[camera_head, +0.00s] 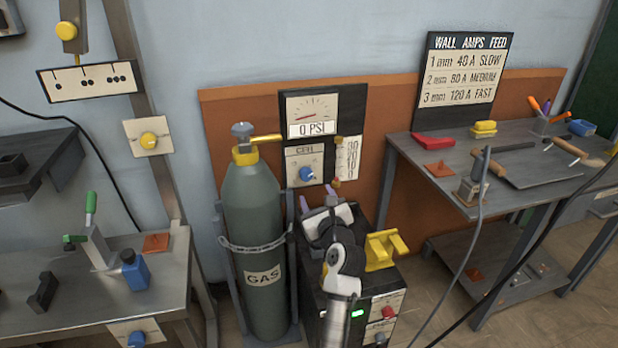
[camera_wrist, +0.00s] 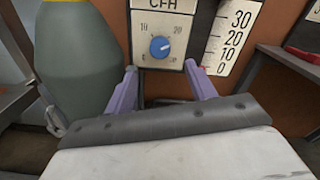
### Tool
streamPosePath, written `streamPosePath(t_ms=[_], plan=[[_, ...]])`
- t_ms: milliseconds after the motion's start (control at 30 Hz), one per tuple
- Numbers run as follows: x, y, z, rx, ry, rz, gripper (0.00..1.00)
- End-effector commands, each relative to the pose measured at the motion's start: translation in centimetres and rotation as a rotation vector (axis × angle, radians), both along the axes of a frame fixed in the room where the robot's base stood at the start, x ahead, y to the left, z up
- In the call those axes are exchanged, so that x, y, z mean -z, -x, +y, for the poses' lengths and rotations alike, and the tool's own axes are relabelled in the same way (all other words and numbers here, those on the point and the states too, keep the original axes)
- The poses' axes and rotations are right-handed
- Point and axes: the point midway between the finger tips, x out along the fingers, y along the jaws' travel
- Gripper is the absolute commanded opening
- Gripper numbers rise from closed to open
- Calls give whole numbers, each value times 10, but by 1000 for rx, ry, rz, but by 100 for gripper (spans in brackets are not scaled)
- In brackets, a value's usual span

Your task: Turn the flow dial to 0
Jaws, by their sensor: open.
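The flow dial is a round blue knob (camera_head: 306,174) on a pale panel marked CFH, right of the gas cylinder's top. The wrist view shows the dial (camera_wrist: 160,47) face-on, with numbers around it including 10 and 20. A small pale mark shows on the knob, but its exact setting is too small to read. My gripper (camera_head: 318,194) is below the panel. In the wrist view its two purple fingers (camera_wrist: 160,72) are spread apart and empty, pointing at the panel, below the dial and not around it.
A white flow scale (camera_wrist: 232,38) stands right of the panel. The gauge (camera_head: 312,108) above reads 0 PSI. The green gas cylinder (camera_head: 255,220) with its brass valve is close on the left. A yellow bracket (camera_head: 385,250) sits on the dark machine at right, and a workbench (camera_head: 440,190) beyond.

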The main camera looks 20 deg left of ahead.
Motion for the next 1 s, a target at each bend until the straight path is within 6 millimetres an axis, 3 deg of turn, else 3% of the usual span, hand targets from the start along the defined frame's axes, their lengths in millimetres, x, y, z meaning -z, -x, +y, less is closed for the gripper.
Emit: streamPosePath(t_ms=[200,433,900,1000], plan=[[-1,-40,28,-2,-1,-2,56],[-1,-69,47,-1,0,-2,56],[-1,-80,54,0,2,-4,56],[-1,-79,54,0,2,-4,44]])
